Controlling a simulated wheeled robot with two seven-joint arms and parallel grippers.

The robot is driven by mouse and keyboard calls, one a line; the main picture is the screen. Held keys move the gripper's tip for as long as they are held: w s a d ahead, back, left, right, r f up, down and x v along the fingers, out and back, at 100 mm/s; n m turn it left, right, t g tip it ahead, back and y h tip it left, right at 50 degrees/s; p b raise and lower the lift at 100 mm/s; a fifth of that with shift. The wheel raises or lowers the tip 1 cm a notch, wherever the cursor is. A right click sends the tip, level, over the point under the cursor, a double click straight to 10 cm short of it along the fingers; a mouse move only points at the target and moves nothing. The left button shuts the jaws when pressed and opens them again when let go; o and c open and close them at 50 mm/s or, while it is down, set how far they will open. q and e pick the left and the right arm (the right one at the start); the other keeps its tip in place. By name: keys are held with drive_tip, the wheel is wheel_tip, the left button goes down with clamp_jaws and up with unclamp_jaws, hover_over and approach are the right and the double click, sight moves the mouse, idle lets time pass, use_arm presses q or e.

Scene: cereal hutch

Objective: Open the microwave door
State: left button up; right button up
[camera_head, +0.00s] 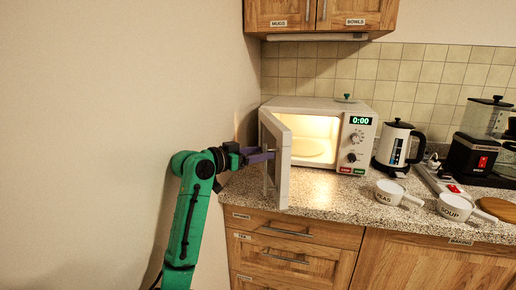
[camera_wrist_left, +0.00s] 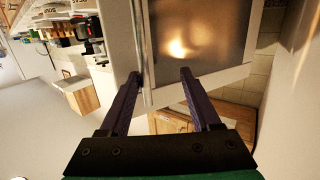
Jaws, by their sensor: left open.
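The white microwave (camera_head: 352,120) stands on the counter with its lit inside showing. Its door (camera_head: 283,165) is swung out towards me at the left, clear of the front. A pale turntable (camera_head: 306,147) shows inside. My left gripper (camera_head: 270,155) is at the outer side of the door by the handle (camera_head: 265,172). In the left wrist view, my left gripper (camera_wrist_left: 160,74) is open, and the handle bar (camera_wrist_left: 144,50) appears between its fingertips. The dark door window (camera_wrist_left: 205,35) is beyond the right finger. Whether a finger touches the handle, I cannot tell. My right gripper is not in view.
The speckled counter (camera_head: 325,195) has free room before the microwave. A bare wall (camera_head: 120,100) is close at the left.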

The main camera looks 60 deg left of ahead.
use_arm(q)
wheel_tip(320, 180, up, 18)
drive_tip(key=t+p, duration=0.1)
drive_tip(key=p, duration=0.9)
drive_tip(key=shift+s+y, duration=0.35)
drive_tip(key=shift+y, duration=0.05)
drive_tip(key=shift+s+d+r, duration=0.1)
drive_tip(key=shift+s+d, duration=0.1)
drive_tip(key=shift+d, duration=0.1)
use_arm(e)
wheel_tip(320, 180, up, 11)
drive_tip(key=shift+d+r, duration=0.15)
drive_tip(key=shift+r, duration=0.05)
